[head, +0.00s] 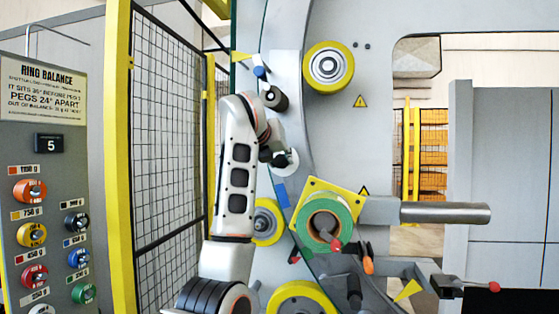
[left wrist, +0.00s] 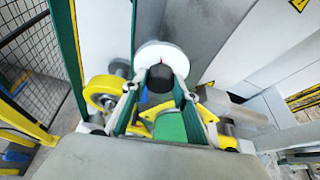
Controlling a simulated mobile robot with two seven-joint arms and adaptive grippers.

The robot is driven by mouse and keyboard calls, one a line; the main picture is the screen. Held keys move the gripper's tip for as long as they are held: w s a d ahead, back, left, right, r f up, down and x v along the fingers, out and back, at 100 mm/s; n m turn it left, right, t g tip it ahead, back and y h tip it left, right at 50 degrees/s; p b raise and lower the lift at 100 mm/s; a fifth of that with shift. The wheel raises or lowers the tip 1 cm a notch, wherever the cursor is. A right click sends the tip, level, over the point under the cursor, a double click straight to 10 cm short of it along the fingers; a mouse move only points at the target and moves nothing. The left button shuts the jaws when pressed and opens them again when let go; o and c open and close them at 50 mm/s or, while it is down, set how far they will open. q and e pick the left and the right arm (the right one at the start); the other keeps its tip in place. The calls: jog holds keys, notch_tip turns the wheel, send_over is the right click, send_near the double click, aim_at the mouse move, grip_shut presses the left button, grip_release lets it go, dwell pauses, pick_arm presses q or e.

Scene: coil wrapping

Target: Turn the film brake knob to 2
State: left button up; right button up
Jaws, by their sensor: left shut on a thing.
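The film brake knob is black (left wrist: 160,78) and sits in front of a round white dial (left wrist: 161,54) in the left wrist view. A small red mark shows at the knob's top edge; the dial's numbers cannot be read. In the head view the white dial (head: 289,163) shows just right of my left gripper (head: 277,157), which hides most of the knob. My left gripper is shut on the knob, with a finger at each side of it in the left wrist view. My right gripper is in neither view.
A green film roll (head: 342,213) on a yellow plate is below right of the dial. A yellow roller (head: 345,66) is above, and another yellow roller (head: 270,233) is below. A mesh fence (head: 168,130) stands left of my left arm. A steel bar (head: 445,212) juts out right.

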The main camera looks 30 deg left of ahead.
pick_arm(q)
jog(key=shift+n+h, duration=0.4)
jog(key=shift+n, duration=0.1)
jog(key=shift+n+t+h+b, duration=0.3)
jog(key=shift+n+b, duration=0.2)
jog(key=shift+b, duration=0.05)
jog(key=shift+a+f+n+h+b, duration=0.1)
jog(key=shift+n+h+b, duration=0.25)
jog(key=shift+n, duration=0.25)
jog(key=shift+a+n+t+h+b, duration=0.1)
jog(key=shift+n+t+h+b, duration=0.25)
jog(key=shift+n+t+b, duration=0.35)
jog(key=shift+f+n, duration=0.1)
jog(key=shift+n, duration=0.4)
jog(key=shift+s+n+b, duration=0.1)
jog(key=shift+n+b, duration=0.2)
jog(key=shift+b, duration=0.1)
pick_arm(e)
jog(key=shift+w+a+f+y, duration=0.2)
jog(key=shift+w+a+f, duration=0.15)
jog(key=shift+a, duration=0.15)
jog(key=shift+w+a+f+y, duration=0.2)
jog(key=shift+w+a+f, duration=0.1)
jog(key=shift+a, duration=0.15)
pick_arm(q)
jog(key=shift+a, duration=0.1)
